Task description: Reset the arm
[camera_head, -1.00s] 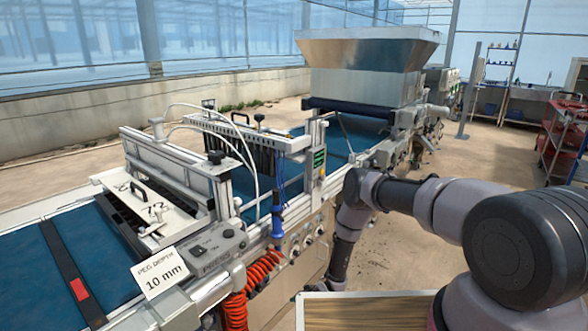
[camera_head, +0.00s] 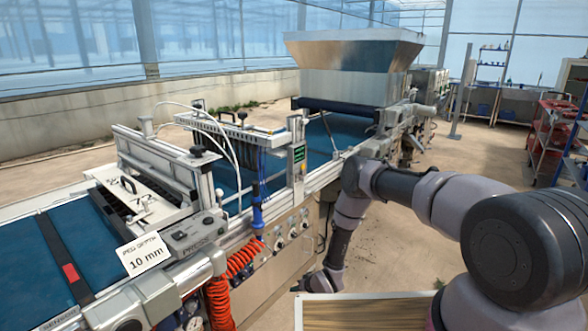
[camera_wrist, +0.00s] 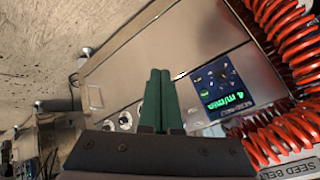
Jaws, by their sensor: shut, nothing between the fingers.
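My gripper (camera_wrist: 160,98) shows in the wrist view with its two green fingers together and nothing between them. Beyond the fingers is the front panel of the tray seeder, with a small dark control box (camera_wrist: 222,82) reading "4 m/min" to the right of the fingertips. In the head view my arm (camera_head: 345,215) bends down beside the seeder's right side, and its lower end (camera_head: 318,283) hangs above the floor near a wooden-topped surface. The fingers themselves cannot be made out there.
The seeder line has a blue belt (camera_head: 75,250), a press unit, a "10 mm" card (camera_head: 143,255) and a steel hopper (camera_head: 355,55). Red coiled hoses (camera_head: 218,300) hang at its side, also close in the wrist view (camera_wrist: 285,35). A framed wooden surface (camera_head: 370,312) is below my arm.

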